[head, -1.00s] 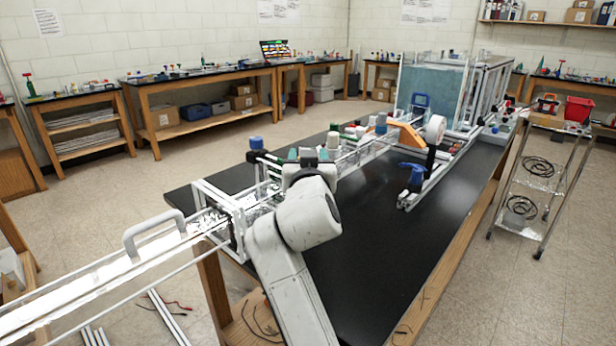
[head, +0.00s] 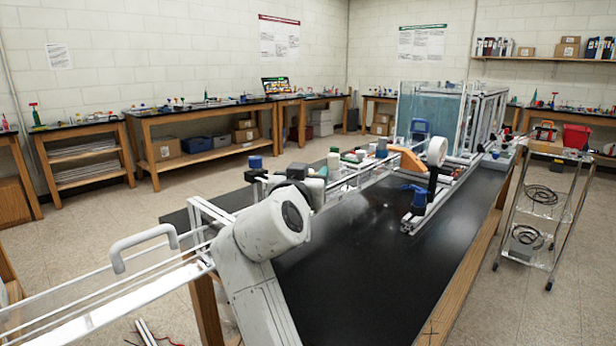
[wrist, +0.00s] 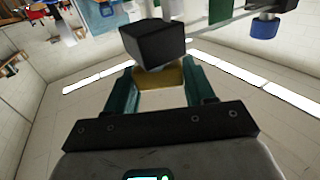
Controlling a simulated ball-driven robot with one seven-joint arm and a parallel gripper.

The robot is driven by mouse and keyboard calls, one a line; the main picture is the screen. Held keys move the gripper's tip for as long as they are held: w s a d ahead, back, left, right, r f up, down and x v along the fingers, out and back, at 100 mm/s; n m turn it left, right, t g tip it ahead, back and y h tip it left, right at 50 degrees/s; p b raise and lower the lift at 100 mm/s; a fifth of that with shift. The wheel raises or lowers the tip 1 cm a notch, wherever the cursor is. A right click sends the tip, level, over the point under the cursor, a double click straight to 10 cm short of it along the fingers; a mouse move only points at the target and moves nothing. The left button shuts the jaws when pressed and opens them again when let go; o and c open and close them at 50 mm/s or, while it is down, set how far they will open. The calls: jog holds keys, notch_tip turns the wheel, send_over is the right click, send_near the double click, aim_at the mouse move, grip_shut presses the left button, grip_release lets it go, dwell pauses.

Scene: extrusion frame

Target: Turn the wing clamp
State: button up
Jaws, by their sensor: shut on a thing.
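In the wrist view, my gripper (wrist: 161,80) has two teal fingers on either side of a brass-coloured piece (wrist: 161,78), which I take to be the wing of the wing clamp. The fingers are shut on it. A black block (wrist: 153,43) sits just beyond the fingertips and hides part of the brass piece.
A blue-capped post (head: 255,163) and a white-and-green bottle (head: 333,164) stand near my arm along the frame. A grey handle (head: 143,246) is at left.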

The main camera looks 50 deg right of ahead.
jog(key=o, duration=1)
jog(key=shift+c, duration=0.2)
jog(key=v, duration=1)
jog(key=shift+a+b, duration=0.35)
jog(key=shift+s+f, duration=0.1)
jog(key=shift+s, duration=0.05)
